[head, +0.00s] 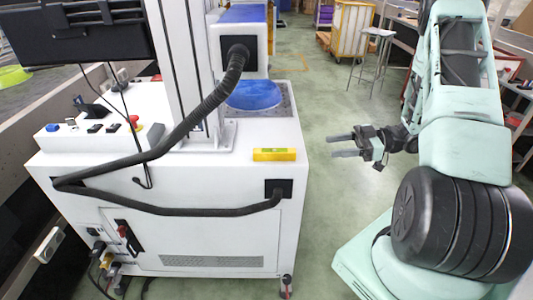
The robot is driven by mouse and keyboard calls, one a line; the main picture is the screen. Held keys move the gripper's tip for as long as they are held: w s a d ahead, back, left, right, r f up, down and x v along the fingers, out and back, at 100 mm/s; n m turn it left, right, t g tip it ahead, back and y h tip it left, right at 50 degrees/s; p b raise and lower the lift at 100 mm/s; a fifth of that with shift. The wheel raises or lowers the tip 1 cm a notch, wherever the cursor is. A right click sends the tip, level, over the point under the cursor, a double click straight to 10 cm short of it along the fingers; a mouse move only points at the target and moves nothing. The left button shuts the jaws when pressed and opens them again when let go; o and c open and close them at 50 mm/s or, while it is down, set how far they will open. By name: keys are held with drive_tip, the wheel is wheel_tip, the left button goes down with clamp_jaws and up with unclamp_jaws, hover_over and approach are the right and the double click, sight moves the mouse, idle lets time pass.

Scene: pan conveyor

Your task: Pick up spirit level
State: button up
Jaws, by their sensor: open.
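The spirit level (274,155) is a small yellow bar with a greenish vial in its top. It lies flat near the front right edge of the white machine cabinet's top (215,165). My gripper (331,146) is open and empty, with its two grey fingers pointing left toward the cabinet. It is to the right of the level, apart from it, over the floor beside the cabinet. Nothing hides the level.
A white column (190,70) and a blue-topped head (242,40) rise behind the level. A black corrugated hose (165,145) loops down the cabinet's front. A dark monitor (75,35) hangs upper left. A stool (376,50) stands behind.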

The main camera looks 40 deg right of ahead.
sight(280, 150)
drive_tip(key=x, duration=1.6)
drive_tip(key=shift+w+a, duration=0.15)
drive_tip(key=shift+w, duration=0.05)
clamp_jaws()
